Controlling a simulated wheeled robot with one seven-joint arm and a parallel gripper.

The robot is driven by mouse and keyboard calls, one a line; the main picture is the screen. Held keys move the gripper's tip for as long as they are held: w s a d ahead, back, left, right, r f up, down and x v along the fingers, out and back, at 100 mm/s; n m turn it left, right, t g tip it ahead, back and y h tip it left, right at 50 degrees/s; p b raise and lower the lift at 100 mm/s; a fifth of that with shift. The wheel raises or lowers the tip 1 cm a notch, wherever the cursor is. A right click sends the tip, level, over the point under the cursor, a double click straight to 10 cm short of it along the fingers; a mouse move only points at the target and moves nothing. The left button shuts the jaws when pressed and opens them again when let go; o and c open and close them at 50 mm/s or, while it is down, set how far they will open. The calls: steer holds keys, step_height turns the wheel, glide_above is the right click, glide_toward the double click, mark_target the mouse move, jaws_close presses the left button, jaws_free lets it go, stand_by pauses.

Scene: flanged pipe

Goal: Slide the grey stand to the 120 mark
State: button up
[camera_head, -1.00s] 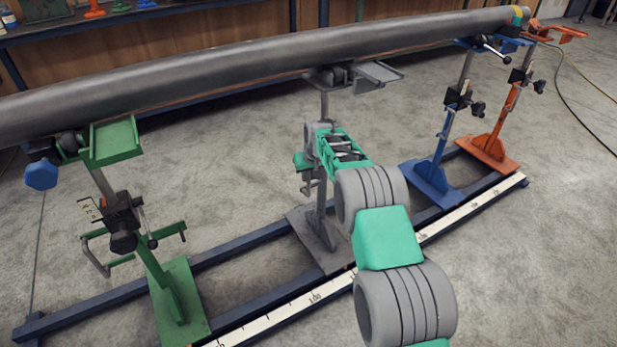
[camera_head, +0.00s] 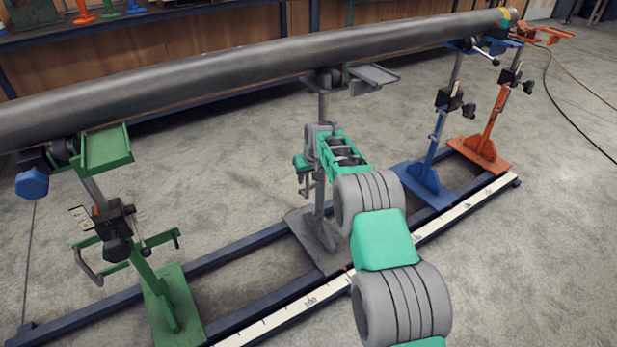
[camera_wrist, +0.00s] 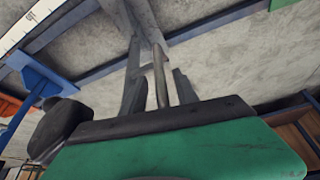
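The grey stand (camera_head: 321,226) stands on the blue rail track between the green and blue stands, its roller head under the pipe. A white scale (camera_head: 446,221) runs along the near rail. Its printed 100 shows to the left of the grey stand's base, and a small red mark shows at the base's near edge. My gripper (camera_head: 308,168) is at the grey stand's post, at mid height by its clamp. The post also shows in the wrist view (camera_wrist: 131,85). My own arm and the clamp hide the fingertips, so their closure and contact are unclear.
The long grey pipe (camera_head: 240,68) lies overhead across the stands. The green stand (camera_head: 172,300) is to the left on the track. The blue stand (camera_head: 424,184) and orange stand (camera_head: 480,150) are to the right. The track between grey and blue stands looks clear. A hose (camera_head: 572,95) lies at far right.

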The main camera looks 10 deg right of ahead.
steer(key=p+v, duration=0.1)
steer(key=v, duration=0.6)
steer(key=shift+r+p, duration=0.35)
steer(key=shift+s, duration=0.15)
steer(key=s+a+f+p+v, duration=0.15)
steer(key=p+v, duration=0.45)
steer(key=v, duration=0.7)
steer(key=s+p+v, duration=0.2)
steer(key=p+v, duration=0.4)
steer(key=v, duration=0.7)
steer(key=s+r+p, duration=0.3)
steer(key=s+p, duration=0.1)
steer(key=s, duration=0.5)
steer(key=s+d+r+m+g+p, duration=0.1)
steer(key=s+r+p, duration=0.3)
steer(key=s, duration=0.5)
steer(key=s+d+r+m+p, duration=0.1)
steer(key=s+r+p, duration=0.2)
steer(key=s, duration=0.6)
steer(key=shift+s+r+h+p, duration=0.3)
steer(key=shift+h+p, duration=0.1)
steer(key=shift+p, duration=0.05)
